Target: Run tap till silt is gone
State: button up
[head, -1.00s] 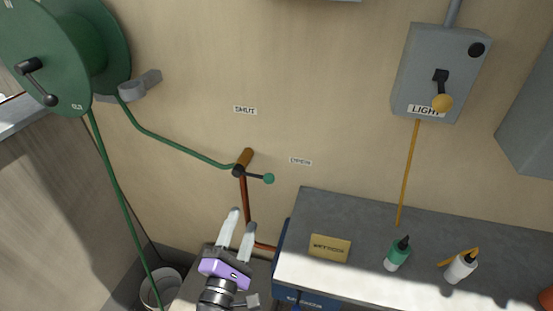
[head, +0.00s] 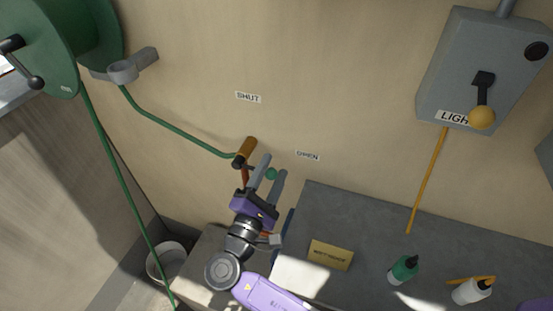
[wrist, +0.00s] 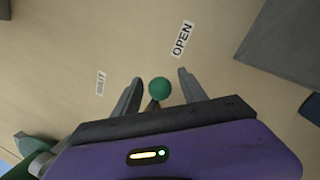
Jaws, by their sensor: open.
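The tap (head: 244,152) is a brass-coloured body on the wall with a copper pipe below and a green hose joined to it. Its lever ends in a green ball knob (head: 271,174), which points right toward the OPEN label (head: 307,155); the SHUT label (head: 248,97) is above. My gripper (head: 269,168) is open with its fingers around the knob. In the wrist view the knob (wrist: 160,89) sits between the two fingertips, with a gap on both sides. No water or silt shows.
A green hose reel (head: 50,45) hangs at upper left, its hose running down by a white bucket (head: 165,262). A grey LIGHT switch box (head: 475,65) hangs above.

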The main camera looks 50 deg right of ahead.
jog(key=shift+x, duration=1.25)
grip_shut()
dwell(0.5)
